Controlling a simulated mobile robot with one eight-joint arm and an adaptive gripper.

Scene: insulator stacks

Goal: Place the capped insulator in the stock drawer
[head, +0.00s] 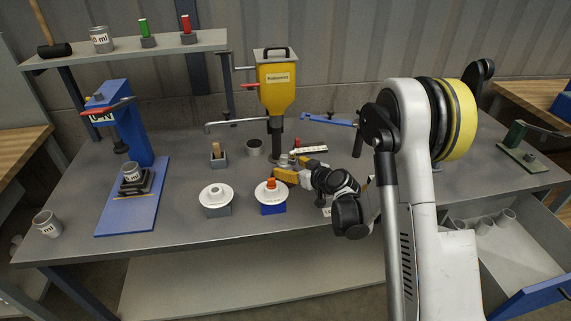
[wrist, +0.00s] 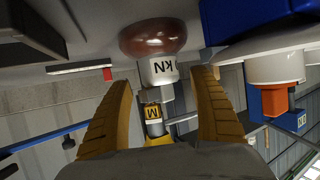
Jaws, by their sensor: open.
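A white disc insulator with an orange cap (head: 271,184) stands on a blue block (head: 273,209), just left of my gripper (head: 285,168). It also shows at right in the wrist view, where its orange cap (wrist: 274,101) is outside the fingers. My gripper is open; in the wrist view its yellow fingers (wrist: 165,110) stand either side of a brown disc piece (wrist: 153,38) with a white "KN" band and metal top. I cannot tell whether they touch it. In the head view this piece is mostly hidden. An open drawer (head: 515,262) with a blue front is at lower right.
A second white disc insulator (head: 216,194) stands on a grey block. A yellow hopper machine (head: 276,88) is behind my gripper, with lever arms reaching out. A blue press (head: 125,130) is at left. Several grey cups (head: 485,226) lie at the drawer's back.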

